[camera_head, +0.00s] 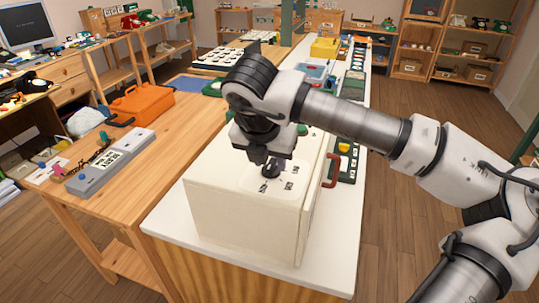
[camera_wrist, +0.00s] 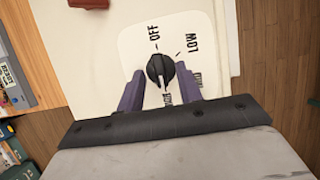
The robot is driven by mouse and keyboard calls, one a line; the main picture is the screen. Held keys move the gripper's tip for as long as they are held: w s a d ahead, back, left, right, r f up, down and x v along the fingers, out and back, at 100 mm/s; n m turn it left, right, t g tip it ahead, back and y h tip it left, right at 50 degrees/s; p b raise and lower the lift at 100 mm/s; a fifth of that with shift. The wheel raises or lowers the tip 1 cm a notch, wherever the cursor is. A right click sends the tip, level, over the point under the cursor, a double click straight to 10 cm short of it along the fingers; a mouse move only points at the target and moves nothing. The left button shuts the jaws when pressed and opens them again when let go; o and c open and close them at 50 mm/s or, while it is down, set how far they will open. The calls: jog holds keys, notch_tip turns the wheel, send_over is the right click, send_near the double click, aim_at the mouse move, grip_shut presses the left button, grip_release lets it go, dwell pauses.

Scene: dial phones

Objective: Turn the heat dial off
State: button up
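The heat dial (camera_wrist: 160,70) is a round black knob on a pale label plate (camera_wrist: 140,45) in the wrist view. OFF is printed above it and LOW at its upper right; two other labels below are partly hidden. A white mark on the knob points down, away from OFF. My gripper (camera_wrist: 159,73) is open, with one purple finger on each side of the knob; contact cannot be told. In the head view my gripper (camera_head: 268,163) points down over the top of the cream box (camera_head: 235,215) that carries the dial.
A red handle (camera_head: 330,170) stands out from the box's right side. The box sits on a white counter (camera_head: 180,225). Left of it, a wooden table (camera_head: 150,180) holds an orange case (camera_head: 142,104) and a grey device (camera_head: 110,162). Several items line the counter behind.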

jog(key=shift+f, duration=0.2)
grip_shut()
